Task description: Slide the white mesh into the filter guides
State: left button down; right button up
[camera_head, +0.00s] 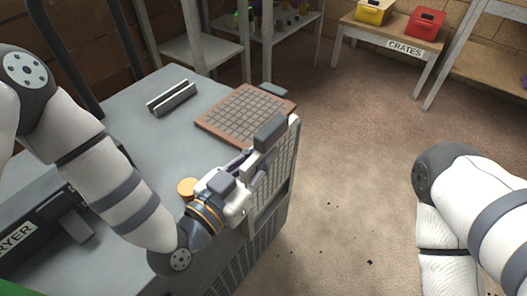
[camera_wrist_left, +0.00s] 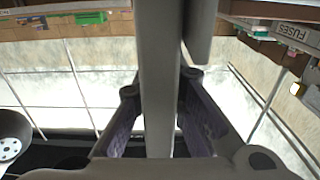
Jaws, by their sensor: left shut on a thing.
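The white mesh (camera_head: 283,168) is a pale framed panel with a fine grid, upright at the right side of the grey dryer. A grey block (camera_head: 270,131) is at its top. My left gripper (camera_head: 250,178) is shut on the panel's near edge. In the left wrist view my left gripper (camera_wrist_left: 160,88) has its dark fingers on both sides of a long pale bar (camera_wrist_left: 158,45), part of the panel. Two parallel grey rails (camera_head: 172,97), likely the filter guides, stand on the dryer top, apart from the mesh. My right gripper is out of view.
A brown-framed mesh (camera_head: 240,112) lies on the dryer top (camera_head: 140,90), just behind the held panel. An orange round piece (camera_head: 187,187) is beside my left wrist. A crates table (camera_head: 385,40) and shelves are at the back. Floor to the right is open.

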pick_arm(q)
jog(key=shift+f+b, duration=0.7)
jog(key=shift+f, duration=0.7)
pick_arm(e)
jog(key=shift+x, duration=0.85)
pick_arm(q)
jog(key=shift+r, duration=0.1)
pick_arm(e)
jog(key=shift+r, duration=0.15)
pick_arm(q)
jog(key=shift+r+p, duration=0.15)
jog(key=shift+p, duration=0.2)
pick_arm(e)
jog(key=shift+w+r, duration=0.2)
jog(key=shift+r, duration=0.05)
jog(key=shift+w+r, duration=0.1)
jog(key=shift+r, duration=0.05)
pick_arm(q)
jog(key=shift+p, duration=0.3)
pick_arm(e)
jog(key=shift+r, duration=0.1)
pick_arm(q)
jog(key=shift+f, duration=0.3)
jog(key=shift+r, duration=0.2)
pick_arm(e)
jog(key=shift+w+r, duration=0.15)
